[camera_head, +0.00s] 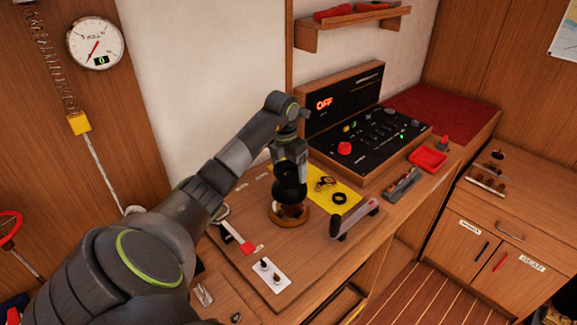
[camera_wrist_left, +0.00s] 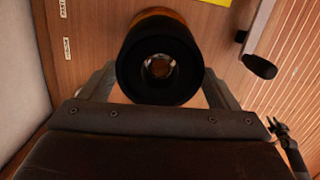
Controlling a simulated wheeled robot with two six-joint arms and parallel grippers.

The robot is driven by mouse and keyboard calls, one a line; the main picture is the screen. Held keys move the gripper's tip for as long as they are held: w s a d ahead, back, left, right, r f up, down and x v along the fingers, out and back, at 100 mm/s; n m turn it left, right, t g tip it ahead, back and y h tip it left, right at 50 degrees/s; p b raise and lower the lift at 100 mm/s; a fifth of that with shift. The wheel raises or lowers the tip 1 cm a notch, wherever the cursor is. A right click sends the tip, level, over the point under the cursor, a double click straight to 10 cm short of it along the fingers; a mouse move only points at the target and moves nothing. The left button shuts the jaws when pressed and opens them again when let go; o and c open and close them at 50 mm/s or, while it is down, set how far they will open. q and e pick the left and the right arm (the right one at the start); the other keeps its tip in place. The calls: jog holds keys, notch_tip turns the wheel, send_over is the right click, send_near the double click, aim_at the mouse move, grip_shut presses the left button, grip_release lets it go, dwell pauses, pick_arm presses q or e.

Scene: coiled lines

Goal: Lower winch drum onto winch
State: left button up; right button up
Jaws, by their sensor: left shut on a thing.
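The winch drum (camera_head: 289,181) is a black, waisted cylinder, held upright by my left gripper (camera_head: 291,160), which is shut on it. In the left wrist view the drum (camera_wrist_left: 160,58) shows from above as a dark ring with a bright centre hole, between the fingers of my left gripper (camera_wrist_left: 158,85). The winch (camera_head: 290,214) is a round wooden-brown base on the bench, directly under the drum. A reddish-brown inner part shows between them. I cannot tell whether the drum touches the base. My right gripper is not in view.
A winch handle (camera_head: 355,218) lies right of the winch. A yellow mat (camera_head: 349,189) with small rings lies behind it. A white plate with pegs (camera_head: 268,273) and a red-ended tool (camera_head: 238,236) are in front. A control panel (camera_head: 369,135) stands behind.

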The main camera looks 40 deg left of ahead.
pick_arm(q)
jog(key=shift+f+b, duration=2.25)
jog(key=shift+f, duration=0.5)
jog(key=shift+f, duration=0.2)
jog(key=o, duration=1)
jog(key=shift+o, duration=0.5)
notch_tip(320, 180, up, 5)
jog(key=p, duration=0.2)
jog(key=shift+p, duration=0.35)
